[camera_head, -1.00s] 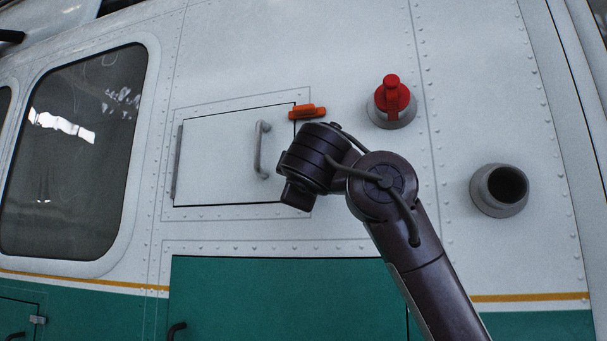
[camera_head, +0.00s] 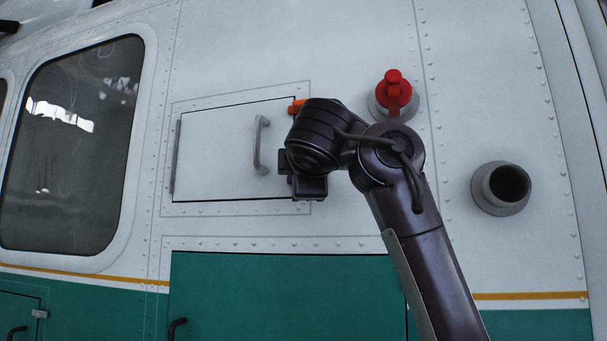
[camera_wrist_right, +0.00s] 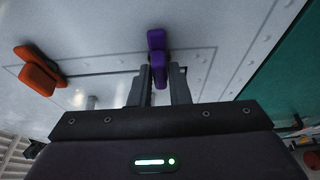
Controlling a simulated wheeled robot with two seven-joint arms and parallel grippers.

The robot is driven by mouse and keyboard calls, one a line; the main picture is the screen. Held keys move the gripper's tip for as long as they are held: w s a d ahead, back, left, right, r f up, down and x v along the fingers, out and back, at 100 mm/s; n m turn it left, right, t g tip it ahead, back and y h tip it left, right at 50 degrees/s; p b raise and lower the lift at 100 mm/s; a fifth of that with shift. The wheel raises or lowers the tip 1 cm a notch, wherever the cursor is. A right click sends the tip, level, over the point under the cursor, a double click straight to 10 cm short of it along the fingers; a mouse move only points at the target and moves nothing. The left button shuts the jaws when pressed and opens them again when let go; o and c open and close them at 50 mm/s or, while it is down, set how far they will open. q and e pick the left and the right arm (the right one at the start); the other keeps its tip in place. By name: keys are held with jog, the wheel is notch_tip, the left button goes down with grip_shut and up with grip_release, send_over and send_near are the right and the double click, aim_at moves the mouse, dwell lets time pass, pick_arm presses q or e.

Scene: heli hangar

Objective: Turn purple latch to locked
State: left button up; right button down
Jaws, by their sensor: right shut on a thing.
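The purple latch (camera_wrist_right: 156,42) shows in the right wrist view, on the white panel at the far end of my fingers. My right gripper (camera_wrist_right: 159,78) is shut on its near part, with one finger on each side. In the head view my right gripper (camera_head: 298,184) is at the lower right corner of the small hatch door (camera_head: 215,150), and my wrist hides nearly all of the latch. My left gripper is in neither view.
An orange latch (camera_head: 297,106) sits at the hatch's upper right corner, partly behind my wrist; it also shows in the wrist view (camera_wrist_right: 40,72). A grey handle (camera_head: 259,145) is on the hatch. A red knob (camera_head: 393,92) and a dark-mouthed port (camera_head: 502,188) stick out to the right.

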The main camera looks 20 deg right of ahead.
jog(key=c, duration=1.4)
grip_release()
jog(key=shift+a, duration=0.15)
jog(key=shift+c, duration=0.2)
jog(key=b+v, duration=0.4)
jog(key=v, duration=0.3)
jog(key=shift+s+b, duration=0.4)
